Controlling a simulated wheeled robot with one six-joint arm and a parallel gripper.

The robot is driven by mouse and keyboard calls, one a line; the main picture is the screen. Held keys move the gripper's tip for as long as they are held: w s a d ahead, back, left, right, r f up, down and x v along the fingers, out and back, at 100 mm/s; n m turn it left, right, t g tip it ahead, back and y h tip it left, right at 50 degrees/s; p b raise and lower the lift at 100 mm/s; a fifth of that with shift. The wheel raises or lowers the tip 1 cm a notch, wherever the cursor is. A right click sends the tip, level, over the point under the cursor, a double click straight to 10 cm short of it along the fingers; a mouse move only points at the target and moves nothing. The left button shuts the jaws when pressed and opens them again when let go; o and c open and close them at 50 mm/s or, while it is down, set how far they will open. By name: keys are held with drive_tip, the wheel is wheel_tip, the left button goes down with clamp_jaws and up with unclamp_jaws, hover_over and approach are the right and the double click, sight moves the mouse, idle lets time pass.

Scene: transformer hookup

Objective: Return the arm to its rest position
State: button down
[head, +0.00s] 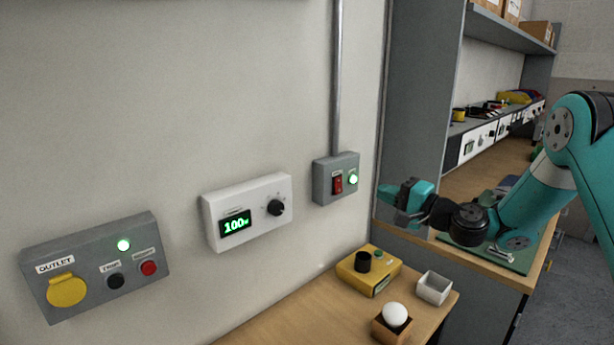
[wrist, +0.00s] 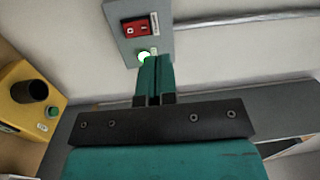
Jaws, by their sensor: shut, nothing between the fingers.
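My arm (head: 540,185) reaches in from the right in the head view, teal with dark joints. My gripper (head: 384,204) is shut and empty, at the arm's left end, a little below and right of the grey switch box (head: 322,186). In the wrist view my gripper's fingers (wrist: 154,68) are together, pointing at the same switch box (wrist: 116,34) with its red rocker switch (wrist: 136,27) and lit green lamp (wrist: 144,56). Whether the fingertips touch the box cannot be told.
A white dial box (head: 247,187) reading 100 and a grey outlet box (head: 97,250) with a yellow cap are on the wall. The wooden table (head: 270,335) holds a yellow box (head: 368,270), a white tray (head: 434,288) and a bulb (head: 395,314). A shelved workbench (head: 490,180) stands behind my arm.

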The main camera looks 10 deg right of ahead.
drive_tip(key=s+a+r+n+g, duration=0.4)
drive_tip(key=s+a+n+g, duration=0.6)
drive_tip(key=s+a, duration=0.55)
drive_tip(key=s+d+f+n+g+h, duration=0.1)
drive_tip(key=s+d+n+g+h, duration=0.1)
drive_tip(key=s, duration=0.9)
drive_tip(key=s+d+n+g+h, duration=0.2)
drive_tip(key=s+d+n+h, duration=0.1)
drive_tip(key=s, duration=0.9)
drive_tip(key=n+h, duration=0.1)
drive_tip(key=h, duration=0.1)
drive_tip(key=shift+d+f+h, duration=0.15)
drive_tip(key=shift+f+h, duration=0.2)
drive_tip(key=shift+h, duration=0.05)
drive_tip(key=shift+s, duration=0.15)
